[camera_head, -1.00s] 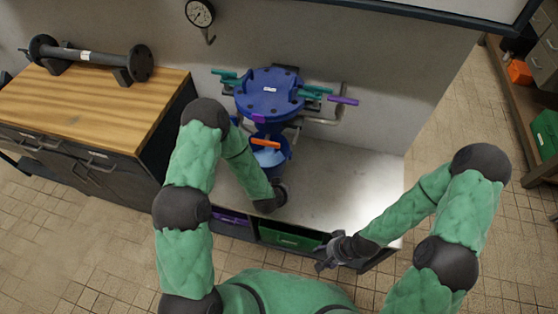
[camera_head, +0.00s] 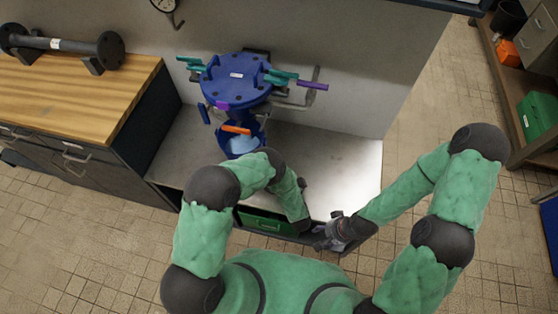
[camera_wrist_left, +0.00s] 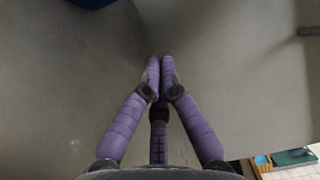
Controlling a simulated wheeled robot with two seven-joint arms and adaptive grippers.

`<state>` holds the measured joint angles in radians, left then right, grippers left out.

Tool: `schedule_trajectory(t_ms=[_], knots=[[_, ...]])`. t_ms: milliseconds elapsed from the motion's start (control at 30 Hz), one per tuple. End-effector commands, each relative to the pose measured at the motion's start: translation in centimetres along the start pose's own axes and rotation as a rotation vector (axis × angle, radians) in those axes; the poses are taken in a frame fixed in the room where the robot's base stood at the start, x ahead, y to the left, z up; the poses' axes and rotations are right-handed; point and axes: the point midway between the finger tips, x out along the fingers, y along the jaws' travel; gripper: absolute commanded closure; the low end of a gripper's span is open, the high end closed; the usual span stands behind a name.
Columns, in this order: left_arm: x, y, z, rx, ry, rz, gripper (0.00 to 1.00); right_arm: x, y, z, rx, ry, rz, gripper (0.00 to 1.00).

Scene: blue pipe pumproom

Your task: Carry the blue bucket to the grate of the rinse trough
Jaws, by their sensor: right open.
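A dark blue body with a light blue patch and an orange bar (camera_head: 240,143) stands on the grey metal bench under a big blue flange; I cannot tell whether it is the blue bucket. No rinse trough or grate can be made out. My right gripper (camera_head: 328,236) is open at the bench's front edge, with nothing seen in it. My left arm reaches over the bench's front, its gripper hidden in the head view. In the left wrist view my left gripper (camera_wrist_left: 160,62) has its purple fingertips together and empty, above a plain grey surface.
The blue flange (camera_head: 237,82) has teal and purple handles sticking out. A wooden workbench (camera_head: 90,90) with a dark pipe piece (camera_head: 60,44) stands at left. Under the metal bench (camera_head: 330,160) is a green drawer (camera_head: 265,221). Shelves with a green box (camera_head: 537,117) stand at right; tiled floor lies between.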

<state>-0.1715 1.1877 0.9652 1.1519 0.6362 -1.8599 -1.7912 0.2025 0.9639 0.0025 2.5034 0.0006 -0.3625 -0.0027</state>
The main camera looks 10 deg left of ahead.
Motion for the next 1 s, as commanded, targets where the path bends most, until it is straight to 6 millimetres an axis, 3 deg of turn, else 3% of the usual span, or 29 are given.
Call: schedule_trajectory(t_ms=[467,700,1000], knots=[[8.8,0.1,0.2,-0.003,-0.002,-0.001,1.00,1.7,0.6,-0.1,0.000,0.000,0.000,0.43],[9.2,-0.1,3.1,-0.003,0.000,0.003,1.00,0.6,0.2,-0.1,0.000,0.001,0.000,0.43],[9.3,0.0,3.8,-0.004,0.003,0.001,1.00,0.5,0.2,0.0,0.000,0.000,0.000,0.43]])
